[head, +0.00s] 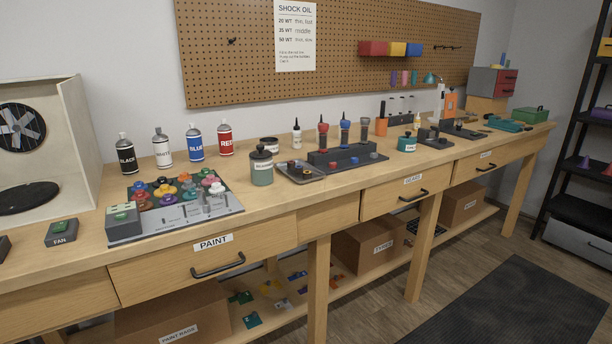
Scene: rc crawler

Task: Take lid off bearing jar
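A greenish glass jar (262,173) with a dark knobbed lid (261,153) on top stands upright on the bench, left of the grey metal tray. Its white label is too small to read surely. A low, dark-topped round container (269,144) with a white label stands just behind it. A small teal jar (407,146) with a dark top and a white label stands farther right. I cannot tell for sure from the labels which of these is the bearing jar. Neither of my grippers is in view.
The long wooden bench (280,204) has drawers marked PAINT and GEARS. Spray cans (196,144) and a paint-cup rack (223,200) stand left of the glass jar. A tray (300,172) and a dark shock stand (347,157) stand to its right. Bench space in front is clear.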

